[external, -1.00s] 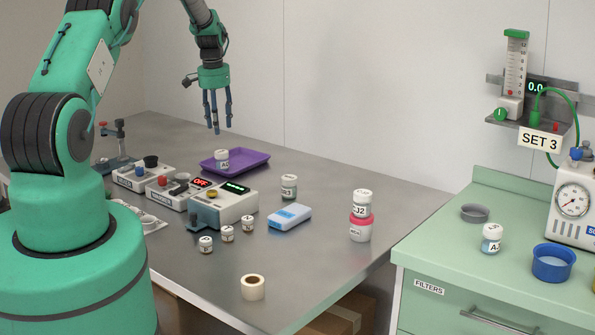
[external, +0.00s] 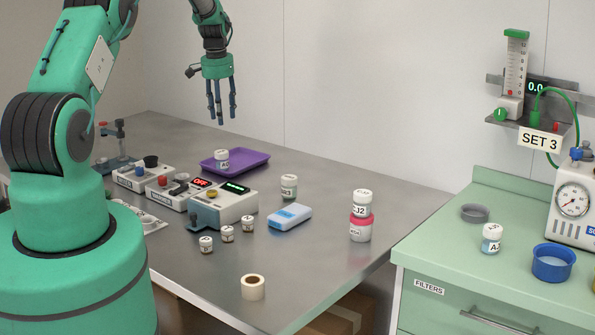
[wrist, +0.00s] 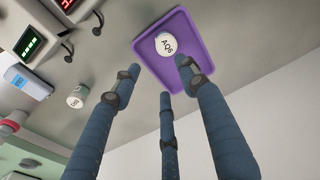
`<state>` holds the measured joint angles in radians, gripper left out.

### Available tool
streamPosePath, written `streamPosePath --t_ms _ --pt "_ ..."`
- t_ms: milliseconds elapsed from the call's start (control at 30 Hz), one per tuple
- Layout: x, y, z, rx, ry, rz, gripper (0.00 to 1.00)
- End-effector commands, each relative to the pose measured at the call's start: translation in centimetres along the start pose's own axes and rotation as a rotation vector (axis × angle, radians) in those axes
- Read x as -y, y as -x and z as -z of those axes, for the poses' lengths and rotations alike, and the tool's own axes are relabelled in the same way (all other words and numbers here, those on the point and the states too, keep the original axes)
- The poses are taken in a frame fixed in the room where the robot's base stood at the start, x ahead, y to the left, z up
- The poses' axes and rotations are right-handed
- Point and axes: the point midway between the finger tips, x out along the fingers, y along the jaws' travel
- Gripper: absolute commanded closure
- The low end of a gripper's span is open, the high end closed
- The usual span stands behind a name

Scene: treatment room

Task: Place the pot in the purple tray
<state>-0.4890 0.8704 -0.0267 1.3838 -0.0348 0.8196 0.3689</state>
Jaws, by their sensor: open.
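The purple tray (external: 252,163) lies on the metal table below my gripper. A white pot with a dark label (external: 222,159) stands in the tray, toward its left side in the external view. In the wrist view the pot's white lid (wrist: 166,44), marked like "AQ6", shows inside the purple tray (wrist: 203,62). My gripper (external: 221,118) hangs above the tray, fingers pointing down, open and empty. In the wrist view its three fingers (wrist: 162,80) are spread apart, with one fingertip overlapping the tray in the picture. It is clear of the pot.
Boxes with displays (external: 232,205) stand left of and in front of the tray. A white jar (external: 289,187), a blue device (external: 290,217), small jars (external: 227,233), stacked jars (external: 361,216) and a tape roll (external: 253,287) stand on the table. The back wall is behind the tray.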

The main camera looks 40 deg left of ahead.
Motion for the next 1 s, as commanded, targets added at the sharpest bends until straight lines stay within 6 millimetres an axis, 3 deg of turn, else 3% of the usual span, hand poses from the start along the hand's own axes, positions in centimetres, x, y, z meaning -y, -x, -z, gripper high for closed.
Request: streamPosePath --t_ms 200,467,667,1000 --pt "-3.7 6.9 -0.5 -0.03 -0.014 0.008 0.57" --pt "-8.6 15.2 -2.6 -0.066 -0.028 0.015 0.57" --pt "-12.3 21.0 -5.0 -0.096 -0.039 0.018 0.57" --pt "-18.3 29.5 -10.7 -0.144 -0.057 0.02 0.57"
